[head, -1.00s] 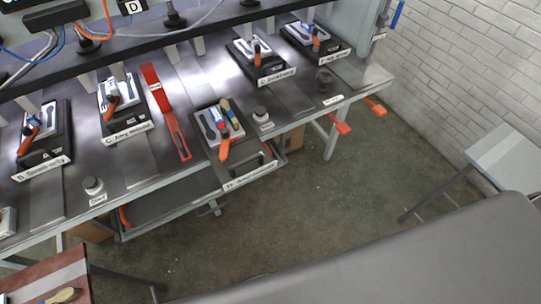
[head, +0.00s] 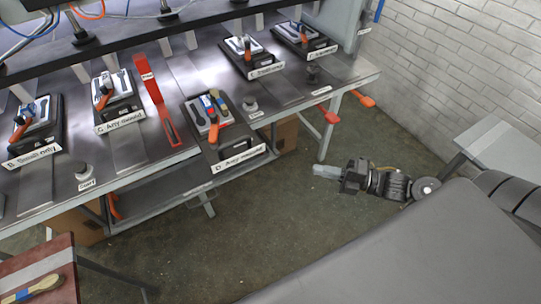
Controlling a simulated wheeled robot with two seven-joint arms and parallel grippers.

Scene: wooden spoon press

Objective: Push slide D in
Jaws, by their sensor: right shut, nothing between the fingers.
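Slide D (head: 229,147) is a dark plate with a white front label and a handle slot. It sticks out past the front edge of the steel bench. It carries a light fixture with an orange-handled clamp (head: 213,127), a blue piece and a brush-like wooden piece (head: 221,104). My right gripper (head: 318,170) is shut and empty. It is over the floor to the right of slide D, apart from it and from the bench. My left gripper is not in view.
The bench (head: 275,118) holds slides B (head: 35,155), C (head: 120,123) and others at the back right. A red bar (head: 155,100) lies left of D, a round button (head: 249,104) right of it. A grey table (head: 505,150) stands right.

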